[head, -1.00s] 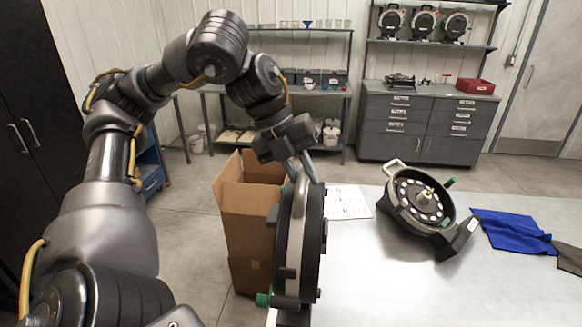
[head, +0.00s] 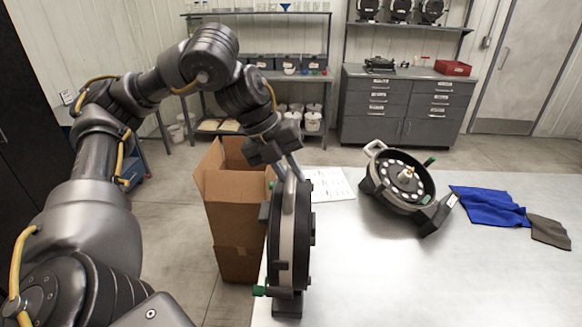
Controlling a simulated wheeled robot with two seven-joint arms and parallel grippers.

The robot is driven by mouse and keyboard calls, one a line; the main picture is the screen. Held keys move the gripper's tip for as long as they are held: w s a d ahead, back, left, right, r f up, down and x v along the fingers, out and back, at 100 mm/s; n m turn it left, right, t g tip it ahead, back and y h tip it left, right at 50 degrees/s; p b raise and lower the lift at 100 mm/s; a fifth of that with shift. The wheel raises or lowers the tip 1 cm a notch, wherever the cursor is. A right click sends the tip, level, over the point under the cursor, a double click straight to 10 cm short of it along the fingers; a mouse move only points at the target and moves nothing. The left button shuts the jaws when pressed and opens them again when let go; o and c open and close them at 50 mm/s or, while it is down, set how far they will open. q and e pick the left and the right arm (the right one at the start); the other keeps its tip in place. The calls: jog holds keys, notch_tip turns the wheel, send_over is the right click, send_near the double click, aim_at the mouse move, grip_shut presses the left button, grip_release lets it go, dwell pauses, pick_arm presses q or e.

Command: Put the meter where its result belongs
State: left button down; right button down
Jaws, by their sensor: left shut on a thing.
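A round black and grey seed meter (head: 288,240) stands upright, seen edge-on, at the left edge of the table in the head view. Green parts show on its side. My left gripper (head: 288,172) is shut on its upper rim. Whether its base touches the table cannot be told. A second seed meter (head: 400,182) lies tilted on the table, its face with a ring of pale dots turned up and a handle at its upper left. A white printed sheet (head: 332,184) lies behind the held meter. My right gripper is not in view.
An open cardboard box (head: 236,205) stands on the floor left of the table (head: 420,280). A blue cloth (head: 487,207) and a brown cloth (head: 549,231) lie at right. Behind are a grey cabinet (head: 400,110), a red bin (head: 453,68) and shelved meters (head: 400,10). The table front is clear.

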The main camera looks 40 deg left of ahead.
pick_arm(q)
jog(key=shift+d+r, duration=0.1)
jog(key=shift+r, duration=0.1)
jog(key=c, duration=1.8)
grip_release()
jog(key=shift+s+f, duration=0.15)
jog(key=shift+f, duration=0.05)
jog(key=o, duration=0.5)
jog(key=shift+s, duration=0.1)
jog(key=shift+c, duration=0.2)
jog(key=shift+r, duration=0.5)
jog(key=p+v, duration=0.4)
jog(key=v, duration=0.7)
